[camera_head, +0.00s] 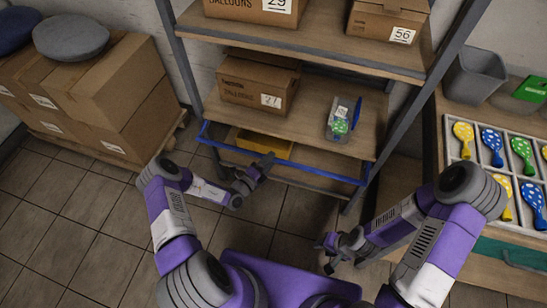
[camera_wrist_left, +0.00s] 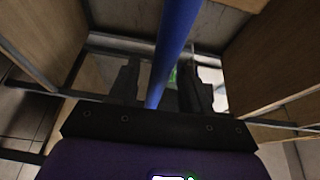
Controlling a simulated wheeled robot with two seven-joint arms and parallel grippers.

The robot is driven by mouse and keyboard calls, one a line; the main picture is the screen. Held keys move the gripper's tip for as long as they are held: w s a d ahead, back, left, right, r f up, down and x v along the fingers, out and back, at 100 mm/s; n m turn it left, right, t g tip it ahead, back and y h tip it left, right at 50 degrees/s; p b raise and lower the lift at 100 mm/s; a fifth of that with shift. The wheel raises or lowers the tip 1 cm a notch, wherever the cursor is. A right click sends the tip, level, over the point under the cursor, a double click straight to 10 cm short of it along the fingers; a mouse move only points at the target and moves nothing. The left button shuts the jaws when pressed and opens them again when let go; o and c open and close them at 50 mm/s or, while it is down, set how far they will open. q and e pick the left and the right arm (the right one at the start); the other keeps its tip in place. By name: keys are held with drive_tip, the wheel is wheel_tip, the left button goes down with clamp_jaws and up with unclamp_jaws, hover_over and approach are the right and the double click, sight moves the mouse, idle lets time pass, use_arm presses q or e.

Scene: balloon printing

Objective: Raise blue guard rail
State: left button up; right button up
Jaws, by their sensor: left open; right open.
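The blue guard rail (camera_head: 320,173) runs across the front of the shelf rack, low at its lower shelf level. My left gripper (camera_head: 266,165) is at the middle of the rail, and its fingers overlap the bar in the head view. In the left wrist view the rail (camera_wrist_left: 178,35) passes between the two open fingers of my left gripper (camera_wrist_left: 162,82). The fingers stand apart from the bar, one on each side. My right gripper (camera_head: 328,254) is open and empty, low in front of the rack and away from the rail.
A yellow bin (camera_head: 262,145) sits behind the rail. Above it, a shelf holds a cardboard box (camera_head: 245,85) and a clear container (camera_head: 341,122). Stacked boxes (camera_head: 110,95) stand at left. A balloon tray (camera_head: 500,170) lies on the right table. Floor tiles are clear at lower left.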

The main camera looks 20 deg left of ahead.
use_arm(q)
drive_tip(key=shift+b+x, duration=0.4)
drive_tip(key=shift+x, duration=1.25)
drive_tip(key=shift+c, duration=0.4)
clamp_jaws()
